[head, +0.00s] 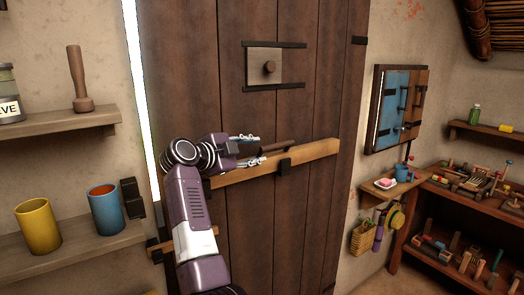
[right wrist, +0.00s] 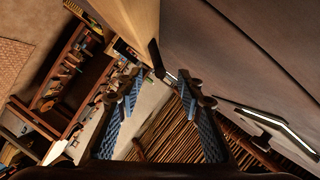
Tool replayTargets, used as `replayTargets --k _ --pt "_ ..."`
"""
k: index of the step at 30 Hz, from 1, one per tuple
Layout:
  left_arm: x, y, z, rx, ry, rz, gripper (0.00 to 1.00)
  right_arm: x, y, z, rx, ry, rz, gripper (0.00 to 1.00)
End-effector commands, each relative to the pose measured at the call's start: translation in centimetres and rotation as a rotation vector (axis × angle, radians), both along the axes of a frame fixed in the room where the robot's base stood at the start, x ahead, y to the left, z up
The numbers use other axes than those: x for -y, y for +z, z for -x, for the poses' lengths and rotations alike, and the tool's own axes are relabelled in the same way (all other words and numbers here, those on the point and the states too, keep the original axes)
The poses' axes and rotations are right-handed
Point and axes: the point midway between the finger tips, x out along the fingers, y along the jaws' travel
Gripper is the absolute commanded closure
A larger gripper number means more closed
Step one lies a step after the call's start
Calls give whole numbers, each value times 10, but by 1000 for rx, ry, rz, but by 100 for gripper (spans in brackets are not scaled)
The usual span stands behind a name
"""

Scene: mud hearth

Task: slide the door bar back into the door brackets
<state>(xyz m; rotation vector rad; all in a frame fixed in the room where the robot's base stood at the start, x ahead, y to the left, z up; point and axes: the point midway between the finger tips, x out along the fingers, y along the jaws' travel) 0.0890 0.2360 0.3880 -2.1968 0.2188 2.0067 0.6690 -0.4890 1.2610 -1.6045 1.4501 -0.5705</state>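The door bar (head: 312,154) is a long light wooden beam lying slightly tilted across the plank door (head: 230,60), its right end higher. It passes through a black bracket (head: 284,166) on the door. Its left end is hidden behind my right arm. Another black bracket (head: 132,198) is at the left of the door, with no bar visible in it. My right gripper (head: 260,149) is open just above the bar, fingers pointing right. In the right wrist view the bar (right wrist: 132,22) is beyond the open, empty fingers (right wrist: 162,90). My left gripper is out of view.
A square wooden plate with a knob (head: 269,67) is higher on the door. Left wall shelves hold a pestle (head: 78,80), a yellow cup (head: 38,228) and a blue cup (head: 107,210). A blue shutter (head: 393,105) and cluttered shelves (head: 470,205) are at the right.

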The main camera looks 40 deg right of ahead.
Motion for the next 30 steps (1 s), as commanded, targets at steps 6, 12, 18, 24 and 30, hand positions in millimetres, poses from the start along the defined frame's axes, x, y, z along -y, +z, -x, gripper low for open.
replayTargets --k 6,12,18,24,30 --pt "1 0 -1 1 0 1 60 -45 9 9 1 2 -2 66" --pt "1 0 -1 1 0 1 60 -66 14 15 0 1 -1 66" --pt "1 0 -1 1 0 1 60 -71 16 16 0 -1 1 66" --pt "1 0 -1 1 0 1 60 -70 16 16 0 -1 1 70" --pt "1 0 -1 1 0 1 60 -52 19 23 0 -33 17 83"
